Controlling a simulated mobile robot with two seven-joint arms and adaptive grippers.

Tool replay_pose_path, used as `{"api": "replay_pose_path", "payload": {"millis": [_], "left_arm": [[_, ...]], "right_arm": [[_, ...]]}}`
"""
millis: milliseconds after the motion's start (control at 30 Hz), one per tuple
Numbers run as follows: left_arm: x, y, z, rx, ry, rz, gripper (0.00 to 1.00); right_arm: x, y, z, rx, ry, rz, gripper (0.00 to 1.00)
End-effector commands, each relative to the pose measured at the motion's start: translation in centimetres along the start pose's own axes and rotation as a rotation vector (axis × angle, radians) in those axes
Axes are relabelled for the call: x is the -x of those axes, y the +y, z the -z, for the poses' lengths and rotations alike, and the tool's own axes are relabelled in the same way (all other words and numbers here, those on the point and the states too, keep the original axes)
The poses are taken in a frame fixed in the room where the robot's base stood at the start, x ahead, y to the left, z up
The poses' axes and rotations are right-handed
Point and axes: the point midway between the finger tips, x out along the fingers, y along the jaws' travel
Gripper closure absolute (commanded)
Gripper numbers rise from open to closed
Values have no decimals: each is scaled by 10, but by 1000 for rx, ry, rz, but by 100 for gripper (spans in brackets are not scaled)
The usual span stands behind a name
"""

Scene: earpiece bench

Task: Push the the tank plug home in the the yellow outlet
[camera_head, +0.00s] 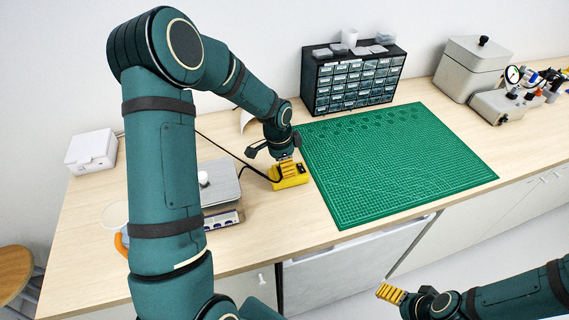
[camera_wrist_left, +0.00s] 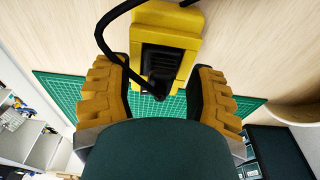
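The yellow outlet (camera_head: 291,182) sits on the wooden bench left of the green mat. In the left wrist view it shows as a yellow block (camera_wrist_left: 182,19) beyond my fingers. A black plug (camera_wrist_left: 162,62) with a black cable stands against the outlet's face; how deep it sits cannot be told. My left gripper (camera_head: 283,165) is right at the outlet. In the wrist view its ridged yellow fingers (camera_wrist_left: 160,98) are apart on either side of the plug, with gaps showing. My right gripper (camera_head: 390,293) is at the lower right, in front of the bench, away from the outlet.
A green cutting mat (camera_head: 400,165) lies clear to the right of the outlet. A grey flat device (camera_head: 221,184) is on its left. A drawer cabinet (camera_head: 353,81) stands behind. The black cable (camera_head: 228,152) runs across the bench behind the left arm.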

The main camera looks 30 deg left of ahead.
Motion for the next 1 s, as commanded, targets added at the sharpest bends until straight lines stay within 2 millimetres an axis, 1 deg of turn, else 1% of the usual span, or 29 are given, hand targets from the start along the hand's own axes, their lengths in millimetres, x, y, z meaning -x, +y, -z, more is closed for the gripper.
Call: {"api": "replay_pose_path", "payload": {"millis": [167, 267, 367, 600, 700, 833, 1000], "left_arm": [[3, -1, 1, 0, 2, 3, 44], [12, -2, 1, 0, 4, 5, 44], [28, -2, 1, 1, 5, 7, 44], [78, -1, 1, 0, 3, 5, 44], [95, -1, 0, 1, 3, 5, 44], [111, -1, 0, 0, 2, 3, 44], [120, 0, 0, -1, 1, 1, 44]], "right_arm": [[0, 0, 0, 0, 0, 0, 19], [0, 0, 0, 0, 0, 0, 19], [0, 0, 0, 0, 0, 0, 19], [0, 0, 0, 0, 0, 0, 19], [0, 0, 0, 0, 0, 0, 19], [0, 0, 0, 0, 0, 0, 19], [0, 0, 0, 0, 0, 0, 19]]}}
